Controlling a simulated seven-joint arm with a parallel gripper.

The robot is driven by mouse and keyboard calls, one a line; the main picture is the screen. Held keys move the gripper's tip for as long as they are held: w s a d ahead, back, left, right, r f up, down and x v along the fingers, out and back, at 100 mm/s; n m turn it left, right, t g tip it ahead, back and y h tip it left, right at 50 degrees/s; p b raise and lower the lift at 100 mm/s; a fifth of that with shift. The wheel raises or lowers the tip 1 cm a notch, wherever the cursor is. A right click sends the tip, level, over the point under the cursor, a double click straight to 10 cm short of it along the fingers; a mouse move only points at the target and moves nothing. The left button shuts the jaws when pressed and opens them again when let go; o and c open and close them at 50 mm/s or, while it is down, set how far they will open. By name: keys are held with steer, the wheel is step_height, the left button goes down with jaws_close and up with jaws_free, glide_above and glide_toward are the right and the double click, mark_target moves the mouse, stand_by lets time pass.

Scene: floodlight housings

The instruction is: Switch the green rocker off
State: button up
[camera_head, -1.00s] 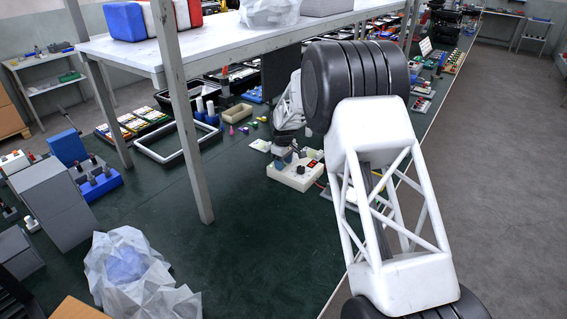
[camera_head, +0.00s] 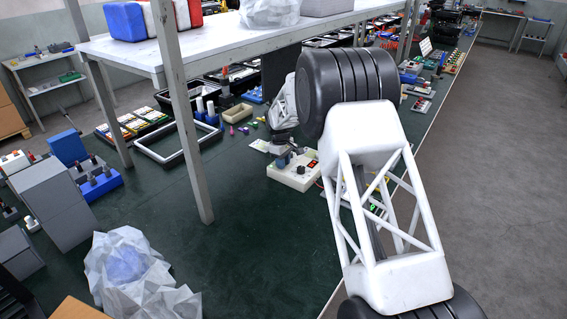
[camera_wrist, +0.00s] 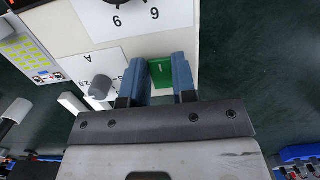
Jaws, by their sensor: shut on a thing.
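The green rocker (camera_wrist: 161,73) sits on a pale control box (camera_wrist: 210,22), between my fingers in the wrist view. My gripper (camera_wrist: 159,62) has its two blue fingers on either side of the rocker, shut on it with the rocker's width between them. The fingers hide the rocker's sides, and I cannot tell which way it is tipped. In the head view the box (camera_head: 287,179) stands on the dark green bench top, with my gripper over it, small and partly hidden by my arm.
Beside the rocker are a grey knob (camera_wrist: 101,86), a white plate marked A (camera_wrist: 88,62) and a dial plate (camera_wrist: 130,18). In the head view a shelf post (camera_head: 190,140) stands left of the box. Crumpled translucent wrapping (camera_head: 135,275) lies front left. Bench between is clear.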

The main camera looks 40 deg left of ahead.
steer(key=shift+a+r+h, duration=0.1)
steer(key=shift+a+h, duration=0.05)
steer(key=shift+h, duration=0.75)
steer(key=o, duration=0.9)
steer(key=shift+r, duration=0.1)
steer(key=shift+v, duration=3.8)
